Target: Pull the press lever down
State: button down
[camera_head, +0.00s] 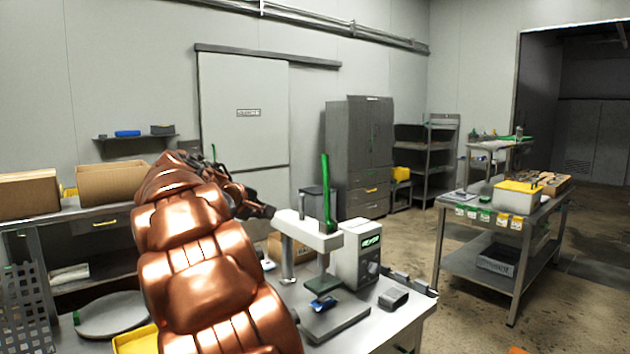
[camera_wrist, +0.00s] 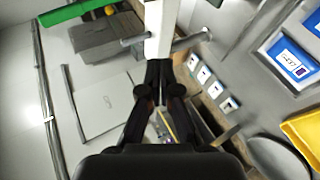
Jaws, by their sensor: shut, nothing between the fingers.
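The press (camera_head: 305,232) stands on the worktable, with a white head, a grey base and a blue piece on its base. Its green lever (camera_head: 326,190) points almost straight up from the right side of the head. My gripper (camera_head: 270,211) is left of the lever, by the left end of the white head, and does not hold the lever. In the wrist view my gripper (camera_wrist: 158,66) is shut and empty, its tips at the near end of the white head (camera_wrist: 160,25). The green lever (camera_wrist: 78,10) shows there at top left. Whether the tips touch the head is unclear.
A white box with a green display (camera_head: 360,255) stands right behind the press. A grey bracket (camera_head: 393,298) lies to its right. A second table (camera_head: 500,255) is farther right.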

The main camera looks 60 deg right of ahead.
jog(key=w+d+r+h+b, duration=0.2)
jog(key=d+r, duration=0.1)
jog(key=d, duration=0.4)
jog(key=w+d+r+n+h+b, duration=0.1)
jog(key=w+d+r+h+b, duration=0.1)
jog(key=d, duration=0.5)
notch_tip(320, 180, up, 2)
jog(key=shift+w+d+h, duration=0.2)
jog(key=shift+h, duration=0.6)
jog(key=d+p, duration=0.4)
jog(key=d, duration=0.6)
jog(key=shift+f, duration=0.15)
jog(key=shift+s+a, duration=0.15)
